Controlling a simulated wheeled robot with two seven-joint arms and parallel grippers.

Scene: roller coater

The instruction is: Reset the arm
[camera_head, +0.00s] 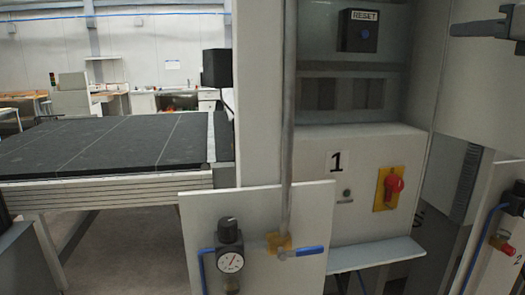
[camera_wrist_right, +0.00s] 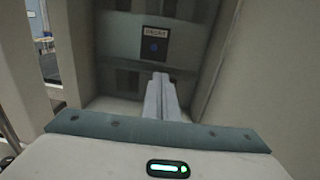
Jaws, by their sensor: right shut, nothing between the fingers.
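My right gripper (camera_head: 453,30) comes in from the upper right edge of the head view, its fingers together and empty. In the right wrist view its closed pale fingers (camera_wrist_right: 160,78) point into the cabinet, just below the RESET box in the picture. The dark RESET box (camera_head: 358,31) with a blue button (camera_head: 365,34) is on the cabinet's back wall, left of the gripper in the head view and apart from it. The box also shows in the right wrist view (camera_wrist_right: 155,38). My left gripper is in neither view.
A vertical grey pipe (camera_head: 289,120) stands in front of the cabinet. Below are a red rotary switch (camera_head: 394,184) on a yellow plate, a pressure gauge (camera_head: 230,262) and a blue-handled valve (camera_head: 305,251). A dark conveyor table (camera_head: 110,145) lies left. Cabinet side walls flank the opening.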

